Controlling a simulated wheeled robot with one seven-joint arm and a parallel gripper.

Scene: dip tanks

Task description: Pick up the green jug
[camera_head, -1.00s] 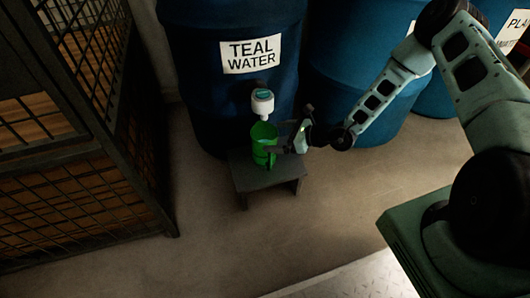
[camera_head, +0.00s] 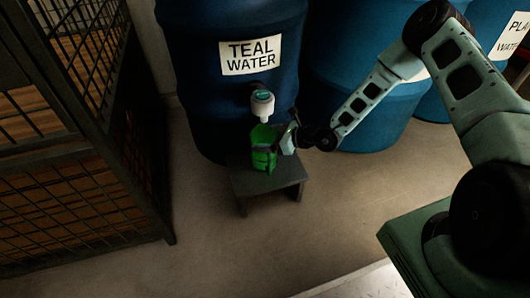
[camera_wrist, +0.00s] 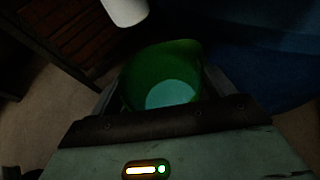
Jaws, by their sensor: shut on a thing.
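The green jug (camera_head: 263,139) is upright at the small dark stool, below the white tap of the barrel labelled TEAL WATER. My gripper (camera_head: 268,149) reaches in from the right and is shut on the jug. In the wrist view the jug (camera_wrist: 131,82) sits between my fingers, and I look down into its open top. A pale teal surface (camera_wrist: 170,94) shows inside it. I cannot tell whether the jug's base touches the stool.
The dark stool (camera_head: 268,184) stands in front of the TEAL WATER barrel (camera_head: 225,85). The white tap (camera_head: 263,105) is close above the jug. More blue barrels (camera_head: 350,65) stand to the right. A mesh cage (camera_head: 85,170) is at the left. The floor in front is clear.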

